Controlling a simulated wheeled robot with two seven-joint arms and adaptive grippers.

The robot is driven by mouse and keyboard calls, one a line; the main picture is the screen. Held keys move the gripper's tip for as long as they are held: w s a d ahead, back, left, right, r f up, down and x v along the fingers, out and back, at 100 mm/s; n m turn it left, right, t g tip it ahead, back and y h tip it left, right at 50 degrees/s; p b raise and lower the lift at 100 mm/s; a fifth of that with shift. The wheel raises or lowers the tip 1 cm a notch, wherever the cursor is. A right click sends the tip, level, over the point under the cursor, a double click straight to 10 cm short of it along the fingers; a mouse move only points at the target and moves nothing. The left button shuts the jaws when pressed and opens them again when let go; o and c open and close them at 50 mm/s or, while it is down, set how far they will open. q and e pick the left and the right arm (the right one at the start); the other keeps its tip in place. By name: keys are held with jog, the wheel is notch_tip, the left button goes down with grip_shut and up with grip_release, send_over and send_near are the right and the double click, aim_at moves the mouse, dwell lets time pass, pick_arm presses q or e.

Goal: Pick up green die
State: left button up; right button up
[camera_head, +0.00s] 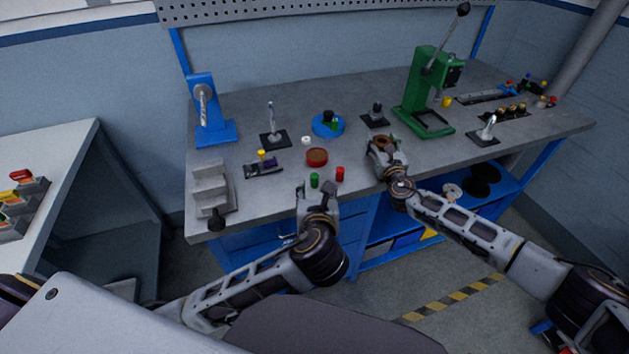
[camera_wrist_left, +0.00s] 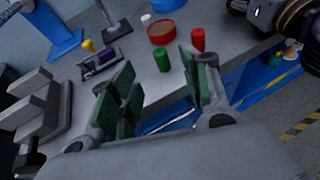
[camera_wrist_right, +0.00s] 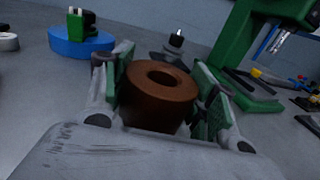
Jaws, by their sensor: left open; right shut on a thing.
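The green die (camera_head: 314,180) is a small green cylinder standing upright on the grey workbench near its front edge. It also shows in the left wrist view (camera_wrist_left: 161,59), just beyond the fingers. My left gripper (camera_head: 317,193) is open and empty, its green-padded fingers (camera_wrist_left: 158,88) apart and short of the green die. A red die (camera_head: 339,174) stands to the right of the green one, also in the left wrist view (camera_wrist_left: 198,40). My right gripper (camera_head: 384,148) is shut on a brown ring-shaped pulley (camera_wrist_right: 158,95) with a hole in its top.
A reddish-brown round dish (camera_head: 317,157) and a white piece (camera_head: 306,140) lie behind the dies. A blue round base (camera_head: 328,124) and green press (camera_head: 430,95) stand farther back. A grey stepped block (camera_head: 210,190) and yellow-topped fixture (camera_head: 263,166) are at left.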

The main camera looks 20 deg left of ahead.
aim_at(315, 177)
pick_arm(q)
jog(key=x, duration=0.6)
jog(key=shift+w, duration=0.1)
jog(key=shift+w+a+f, duration=0.1)
jog(key=shift+w, duration=0.05)
jog(key=shift+f+x, duration=0.1)
jog(key=shift+x, duration=1.2)
jog(key=shift+f+x, duration=0.15)
jog(key=shift+x, duration=1.15)
grip_shut()
jog(key=shift+r, duration=0.1)
jog(key=shift+r, duration=4.95)
